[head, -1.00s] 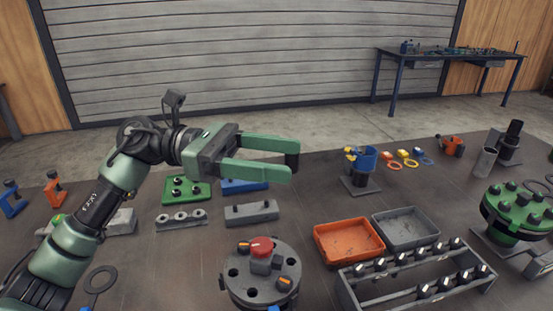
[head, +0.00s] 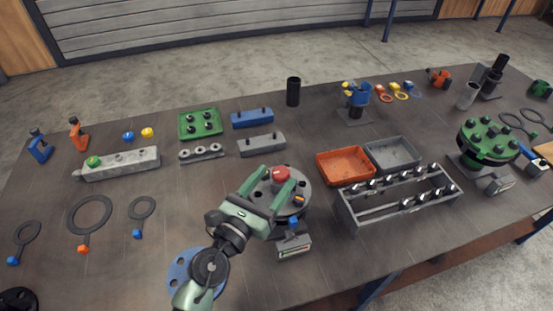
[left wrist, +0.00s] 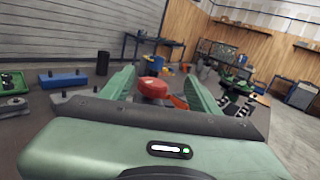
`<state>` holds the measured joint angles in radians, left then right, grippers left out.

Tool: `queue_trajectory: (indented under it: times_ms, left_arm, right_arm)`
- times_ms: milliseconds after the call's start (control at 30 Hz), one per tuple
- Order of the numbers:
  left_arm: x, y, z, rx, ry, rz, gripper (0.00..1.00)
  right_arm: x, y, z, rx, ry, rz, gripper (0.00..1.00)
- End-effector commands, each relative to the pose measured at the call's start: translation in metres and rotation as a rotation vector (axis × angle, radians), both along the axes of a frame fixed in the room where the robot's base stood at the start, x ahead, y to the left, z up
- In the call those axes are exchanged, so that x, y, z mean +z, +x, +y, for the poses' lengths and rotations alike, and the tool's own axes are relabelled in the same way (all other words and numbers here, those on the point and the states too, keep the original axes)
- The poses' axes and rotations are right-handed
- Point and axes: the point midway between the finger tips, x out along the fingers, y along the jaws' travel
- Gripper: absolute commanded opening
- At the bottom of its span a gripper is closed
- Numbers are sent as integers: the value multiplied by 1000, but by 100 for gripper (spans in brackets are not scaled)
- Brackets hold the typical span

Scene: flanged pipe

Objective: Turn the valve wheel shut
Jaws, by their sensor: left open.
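A red knob (head: 281,173), the part that looks most like the valve wheel, sits on top of a round grey flanged body (head: 297,200) in the middle of the table. My left gripper (head: 278,179) is open, with its two green fingers reaching either side of the red knob. In the left wrist view the red knob (left wrist: 153,88) shows between the spread fingers, nearer the left one. I cannot tell whether either finger touches it. The gripper and fingers hide part of the flanged body. My right gripper is not in view.
An orange tray (head: 345,166), a grey tray (head: 392,153) and a grey rack (head: 350,218) of several bolts stand to the right. A green flange (head: 487,143) is farther right. A small grey box with a blue top (head: 294,243) stands just in front.

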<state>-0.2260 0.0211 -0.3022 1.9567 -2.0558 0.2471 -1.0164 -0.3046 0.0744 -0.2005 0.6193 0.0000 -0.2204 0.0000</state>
Motion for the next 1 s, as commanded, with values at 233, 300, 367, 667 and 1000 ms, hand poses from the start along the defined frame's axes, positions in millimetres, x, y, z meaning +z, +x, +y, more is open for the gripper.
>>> queue_trajectory:
  times_ms: [233,300,367,667,1000]
  left_arm:
    - [-15,-9,-2,44,105,4,61]
    - [-15,-3,-5,45,109,3,61]
    - [-15,4,-9,46,109,3,61]
    - [-15,46,-30,43,108,4,61]
    - [-16,58,-37,43,107,6,61]
  right_arm:
    - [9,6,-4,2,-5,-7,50]
    - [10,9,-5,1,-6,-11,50]
    - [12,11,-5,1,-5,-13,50]
    - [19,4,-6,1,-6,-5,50]
    - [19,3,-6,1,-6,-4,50]
